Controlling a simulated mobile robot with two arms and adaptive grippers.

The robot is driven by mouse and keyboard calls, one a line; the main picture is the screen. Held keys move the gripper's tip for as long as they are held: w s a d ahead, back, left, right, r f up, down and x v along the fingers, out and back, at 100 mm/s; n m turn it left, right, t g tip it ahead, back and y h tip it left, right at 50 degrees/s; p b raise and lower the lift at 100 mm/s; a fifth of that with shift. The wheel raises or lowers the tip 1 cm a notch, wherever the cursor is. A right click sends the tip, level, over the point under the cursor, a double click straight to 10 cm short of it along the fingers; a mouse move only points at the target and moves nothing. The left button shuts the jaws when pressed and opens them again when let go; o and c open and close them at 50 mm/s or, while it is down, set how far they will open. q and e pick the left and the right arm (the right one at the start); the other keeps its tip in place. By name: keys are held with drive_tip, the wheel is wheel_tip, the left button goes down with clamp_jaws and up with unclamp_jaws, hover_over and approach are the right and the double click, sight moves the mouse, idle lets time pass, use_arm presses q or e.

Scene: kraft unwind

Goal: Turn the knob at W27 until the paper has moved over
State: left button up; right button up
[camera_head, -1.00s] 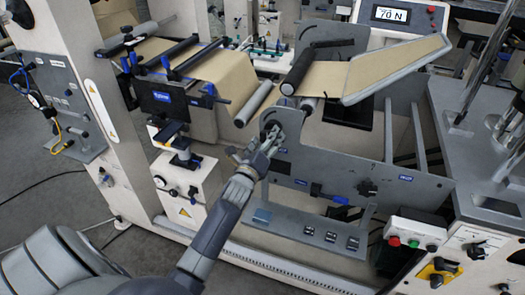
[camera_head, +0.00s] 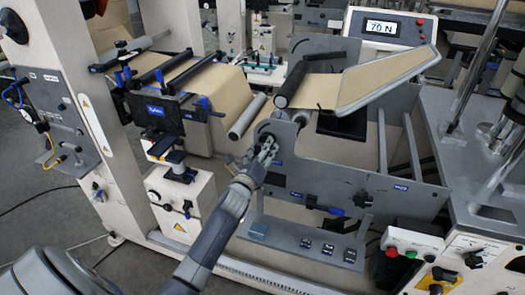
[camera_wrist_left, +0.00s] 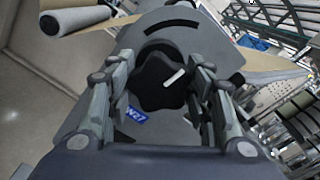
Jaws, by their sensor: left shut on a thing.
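The knob (camera_wrist_left: 160,80) at W27 is black and lobed with a white mark, and fills the middle of the left wrist view. A blue W27 label (camera_wrist_left: 136,114) sits just below it on the grey side plate (camera_wrist_left: 172,38), which has a curved dark slot above the knob. My left gripper (camera_wrist_left: 159,84) is shut on the knob, a finger on each side. In the head view my left gripper (camera_head: 265,152) reaches the upper left of the plate and mostly hides the knob. The brown paper web (camera_head: 228,95) runs over the rollers. My right gripper is not in view.
A display (camera_head: 384,27) stands at the back right and its reading looks like 70-something N. A grey roller (camera_head: 247,116) lies just above my left gripper. A button box (camera_head: 412,243) is at the lower right. A cream machine column (camera_head: 72,95) stands at the left.

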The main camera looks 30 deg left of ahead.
use_arm(q)
drive_tip(key=m, duration=0.4)
drive_tip(key=shift+m, duration=0.3)
drive_tip(key=m, duration=0.3)
drive_tip(key=shift+r+m, duration=0.1)
drive_tip(key=shift+m, duration=0.2)
drive_tip(key=shift+m+p, duration=0.55)
drive_tip(key=shift+m, duration=0.65)
drive_tip(key=m+p, duration=0.2)
drive_tip(key=m, duration=0.2)
drive_tip(key=shift+m, duration=0.7)
drive_tip(key=o, duration=1.1)
drive_tip(key=shift+c, duration=0.2)
drive_tip(key=shift+p, duration=0.3)
